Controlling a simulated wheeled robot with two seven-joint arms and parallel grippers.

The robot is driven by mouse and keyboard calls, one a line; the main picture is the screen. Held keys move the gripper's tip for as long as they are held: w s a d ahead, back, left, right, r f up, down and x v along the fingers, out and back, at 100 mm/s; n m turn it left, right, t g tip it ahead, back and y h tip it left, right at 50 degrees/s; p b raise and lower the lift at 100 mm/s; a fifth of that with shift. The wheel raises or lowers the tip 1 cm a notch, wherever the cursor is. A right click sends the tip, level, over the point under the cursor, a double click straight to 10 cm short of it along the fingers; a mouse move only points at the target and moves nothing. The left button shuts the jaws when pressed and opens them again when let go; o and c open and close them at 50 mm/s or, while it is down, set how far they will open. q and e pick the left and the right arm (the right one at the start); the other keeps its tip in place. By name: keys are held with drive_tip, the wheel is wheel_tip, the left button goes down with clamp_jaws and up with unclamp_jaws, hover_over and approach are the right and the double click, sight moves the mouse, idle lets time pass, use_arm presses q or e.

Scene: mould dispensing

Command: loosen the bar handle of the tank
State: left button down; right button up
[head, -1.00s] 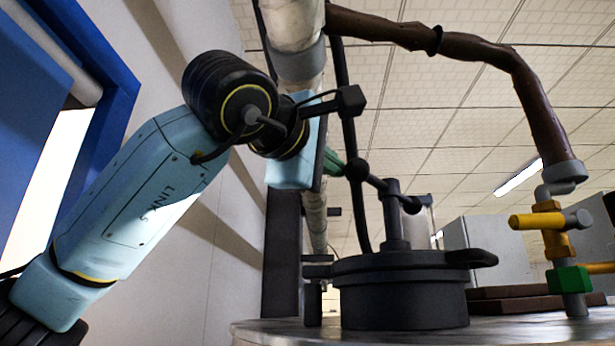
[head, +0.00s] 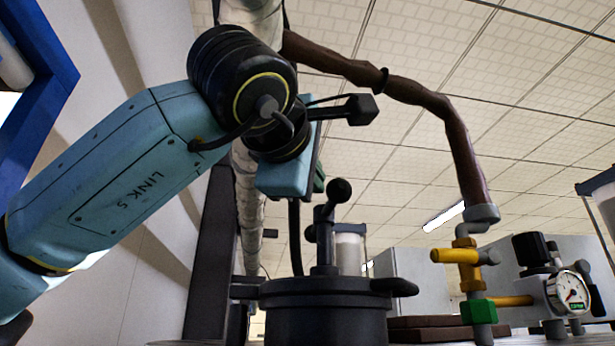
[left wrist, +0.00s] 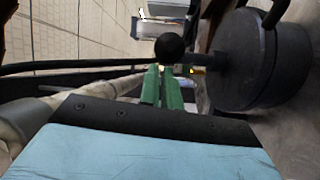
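The tank (head: 325,312) is dark with a round lid, and a post rises from the lid's middle. The bar handle crosses the post's top; its near ball end (head: 340,190) points up and right. In the left wrist view the ball (left wrist: 170,46) sits right at the tips of my left gripper (left wrist: 161,69). The two green fingers lie close together with only a thin gap, and I see no bar between them. Contact with the ball is not clear. In the head view my wrist hides most of this gripper. My right gripper is not in view.
A brown hose (head: 430,100) arches down to a yellow valve (head: 460,256) right of the tank. A pressure gauge (head: 570,292) stands further right. A pale wrapped pipe (head: 249,200) rises behind my left arm.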

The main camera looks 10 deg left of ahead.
use_arm(q)
drive_tip(key=shift+s+d+f+m, duration=0.1)
drive_tip(key=shift+d+f+m, duration=0.15)
drive_tip(key=shift+d, duration=0.55)
drive_tip(key=shift+a, duration=0.1)
drive_tip(key=s+d+b, duration=0.2)
drive_tip(key=s+d, duration=0.1)
drive_tip(key=s, duration=0.5)
drive_tip(key=shift+d+r+b, duration=0.2)
drive_tip(key=shift+r+b, duration=0.1)
drive_tip(key=shift+b, duration=0.05)
drive_tip(key=shift+a, duration=0.1)
